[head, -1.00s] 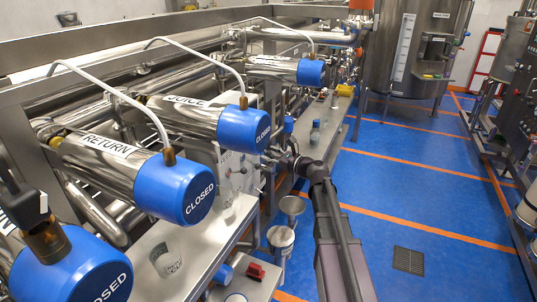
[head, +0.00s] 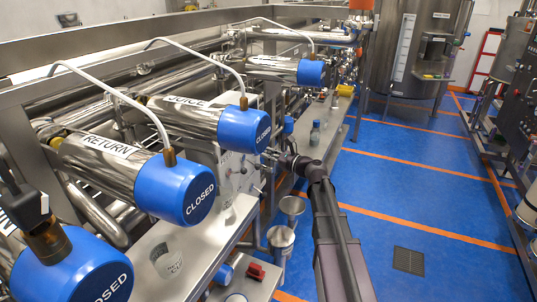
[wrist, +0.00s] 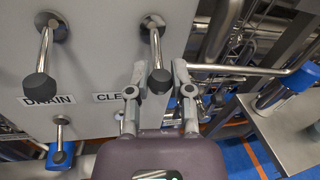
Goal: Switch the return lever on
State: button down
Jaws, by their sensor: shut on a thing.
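In the wrist view, a metal lever with a dark knob (wrist: 160,81) hangs down from its pivot on a grey panel. My gripper (wrist: 159,84) has one finger on each side of this knob and is shut on it. A label beginning "CLE" (wrist: 112,97) is beside it, partly hidden by a finger. No lever label reading RETURN shows. In the head view, my gripper (head: 268,156) is at the panel (head: 234,172), small and hard to make out. The RETURN cylinder (head: 100,165) has a blue cap (head: 175,188) reading CLOSED.
A second knobbed lever (wrist: 39,86) hangs at the DRAIN label (wrist: 48,100), with a smaller lever (wrist: 60,135) below. A steel bench (head: 190,258) with a clear beaker (head: 167,260) runs below the cylinders. The blue floor (head: 420,175) at right is open.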

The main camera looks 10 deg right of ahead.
jog(key=shift+r+p, duration=0.15)
jog(key=shift+p, duration=0.2)
jog(key=r+g+h+p, duration=0.1)
jog(key=p, duration=0.2)
jog(key=shift+s+d, duration=0.15)
jog(key=g+h+p, duration=0.1)
jog(key=p, duration=0.2)
jog(key=r+g+h+p, duration=0.1)
jog(key=p, duration=0.2)
jog(key=shift+r+n+g+h+p, duration=0.2)
jog(key=shift+n+g+h+p, duration=0.1)
jog(key=shift+n, duration=0.1)
jog(key=r+g+h+p, duration=0.1)
jog(key=h+p, duration=0.1)
jog(key=p, duration=0.3)
jog(key=shift+r+g, duration=0.1)
jog(key=shift+g, duration=0.3)
jog(key=h+p, duration=0.1)
jog(key=g+p, duration=0.1)
jog(key=p, duration=0.1)
jog(key=shift+a+r+n+h, duration=0.2)
jog(key=shift+r+n+h, duration=0.1)
jog(key=shift+h, duration=0.1)
jog(key=c, duration=0.5)
grip_release()
